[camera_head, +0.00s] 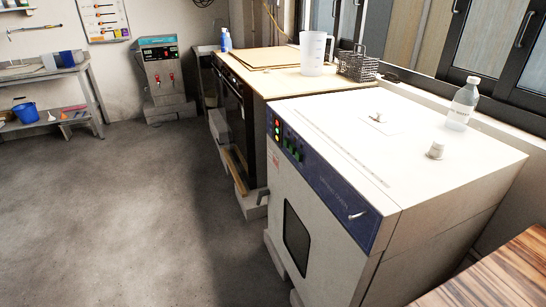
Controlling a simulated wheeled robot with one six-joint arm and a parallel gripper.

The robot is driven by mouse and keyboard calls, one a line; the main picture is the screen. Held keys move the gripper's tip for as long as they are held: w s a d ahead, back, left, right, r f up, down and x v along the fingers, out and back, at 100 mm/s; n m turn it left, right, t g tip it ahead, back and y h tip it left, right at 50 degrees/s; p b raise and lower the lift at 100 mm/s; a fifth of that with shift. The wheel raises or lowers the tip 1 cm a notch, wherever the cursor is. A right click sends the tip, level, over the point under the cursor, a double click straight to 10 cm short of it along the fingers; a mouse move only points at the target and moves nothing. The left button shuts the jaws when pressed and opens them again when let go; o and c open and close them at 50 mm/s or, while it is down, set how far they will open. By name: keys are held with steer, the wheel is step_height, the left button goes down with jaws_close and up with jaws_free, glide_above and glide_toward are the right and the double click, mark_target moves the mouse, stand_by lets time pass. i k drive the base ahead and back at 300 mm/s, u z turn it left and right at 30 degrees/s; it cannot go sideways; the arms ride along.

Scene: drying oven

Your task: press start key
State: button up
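The drying oven (345,215) is a white cabinet standing at the right of the head view, seen from above and to one side. Its blue control panel (318,178) runs along the top of the front face. At the panel's far end are small red and green lit displays or keys (290,146). They are too small for me to tell which one is the start key. A dark window (296,240) is in the front door below, and a small light handle (357,215) is near the panel's near end. My gripper is not in view.
A clear bottle (461,106) stands on the oven top. Behind it is a wooden-topped counter (285,82) with a clear jug (313,55) and a wire basket (357,66). A wooden surface (495,278) is at the lower right. The grey floor (150,210) in front is open.

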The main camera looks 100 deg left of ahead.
mark_target(299, 155)
steer(key=u, duration=3.1)
